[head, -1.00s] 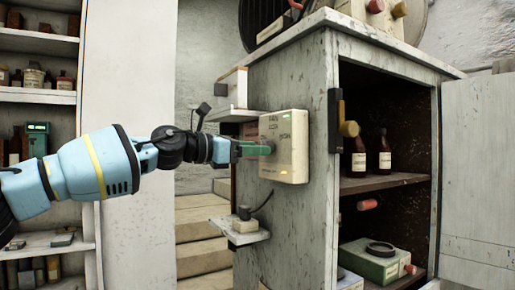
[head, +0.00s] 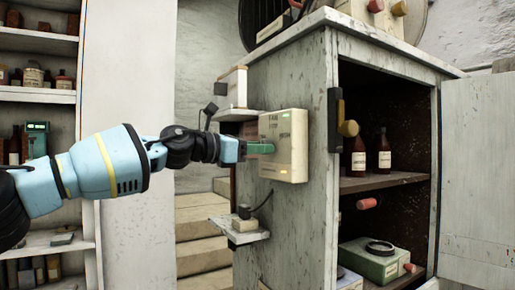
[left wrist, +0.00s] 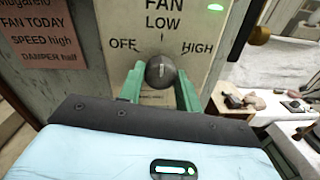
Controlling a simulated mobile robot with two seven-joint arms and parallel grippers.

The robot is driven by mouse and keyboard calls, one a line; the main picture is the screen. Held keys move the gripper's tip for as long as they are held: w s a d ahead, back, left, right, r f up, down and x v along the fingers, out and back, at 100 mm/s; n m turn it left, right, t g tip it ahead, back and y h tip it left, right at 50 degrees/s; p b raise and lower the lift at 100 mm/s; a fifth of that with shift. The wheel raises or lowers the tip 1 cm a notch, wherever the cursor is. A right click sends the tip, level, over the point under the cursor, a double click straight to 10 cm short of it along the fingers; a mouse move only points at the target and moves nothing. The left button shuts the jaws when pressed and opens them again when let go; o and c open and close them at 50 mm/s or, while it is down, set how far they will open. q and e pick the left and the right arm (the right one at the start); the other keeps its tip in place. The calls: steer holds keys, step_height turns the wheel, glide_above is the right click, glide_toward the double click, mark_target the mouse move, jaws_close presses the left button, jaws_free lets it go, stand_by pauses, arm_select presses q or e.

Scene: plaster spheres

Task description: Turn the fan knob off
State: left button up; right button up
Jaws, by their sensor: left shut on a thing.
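The cream fan control box (head: 284,165) is on the side of the grey cabinet. In the left wrist view its panel (left wrist: 208,18) reads FAN, with OFF at left, LOW at top and HIGH at right. The dark round fan knob (left wrist: 161,72) carries a pale mark that looks about upright, towards LOW. My left gripper (head: 267,148) has its green fingers on either side of the knob, shut on it. The gripper also shows in the left wrist view (left wrist: 161,88). In the head view the fingers mostly hide the knob. My right gripper is not in view.
A pink note (left wrist: 40,38) left of the panel reads FAN TODAY, SPEED high, DAMPER half. A green lamp (left wrist: 188,7) glows on the box. Small ledges (head: 239,233) jut from the cabinet above and below my gripper. The cabinet door (head: 478,180) stands open at right.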

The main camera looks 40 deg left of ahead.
arm_select(q)
steer(key=shift+n, duration=0.3)
steer(key=shift+d+n+b, duration=0.1)
steer(key=shift+n+b, duration=0.7)
steer(key=shift+n, duration=5)
steer(key=o, duration=1)
steer(key=shift+s, duration=0.1)
